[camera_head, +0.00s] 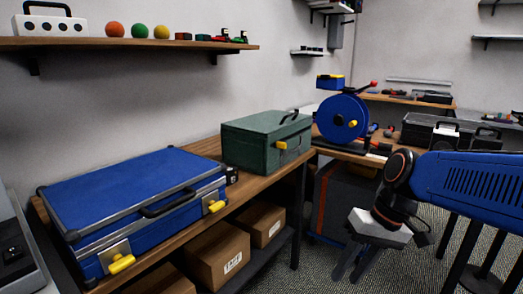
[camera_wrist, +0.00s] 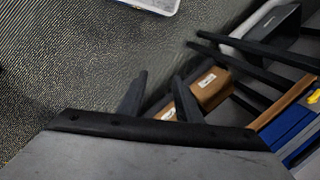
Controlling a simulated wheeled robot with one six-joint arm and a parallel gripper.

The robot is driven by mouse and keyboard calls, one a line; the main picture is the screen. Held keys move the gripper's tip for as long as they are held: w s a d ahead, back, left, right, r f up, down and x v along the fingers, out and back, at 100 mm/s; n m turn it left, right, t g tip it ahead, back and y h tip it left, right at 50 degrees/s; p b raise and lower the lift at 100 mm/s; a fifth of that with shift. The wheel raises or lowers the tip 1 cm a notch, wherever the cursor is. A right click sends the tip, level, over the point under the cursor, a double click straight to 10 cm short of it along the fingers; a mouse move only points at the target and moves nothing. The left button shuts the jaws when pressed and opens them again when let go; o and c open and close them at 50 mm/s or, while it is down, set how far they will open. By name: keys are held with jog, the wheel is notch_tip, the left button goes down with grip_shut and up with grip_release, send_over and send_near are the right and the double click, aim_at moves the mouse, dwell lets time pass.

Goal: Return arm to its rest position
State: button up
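My arm reaches in from the right in the head view, with a blue link and a grey gripper (camera_head: 346,277) pointing down. The gripper hangs over the carpeted floor, in front of the workbench and apart from it. Its two dark fingers stand apart with nothing between them. In the wrist view the gripper (camera_wrist: 161,77) also shows two separated fingers, with floor and a cardboard box behind them. The arm's base is out of view.
A blue case (camera_head: 130,190) and a green box (camera_head: 266,138) stand on the wooden bench. Cardboard boxes (camera_head: 215,249) sit on its lower shelf. A blue reel (camera_head: 342,117) stands at the back. Dark stool legs (camera_head: 487,262) are at lower right.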

jog(key=s+d+f+m+t+h, duration=0.1)
jog(key=s+d+f+t+h, duration=0.2)
jog(key=s+d, duration=0.3)
jog(key=d+t+h, duration=0.1)
jog(key=d, duration=0.2)
jog(key=shift+s+d+t, duration=0.2)
jog(key=shift+s+t, duration=0.15)
jog(key=shift+t, duration=0.05)
dwell(0.4)
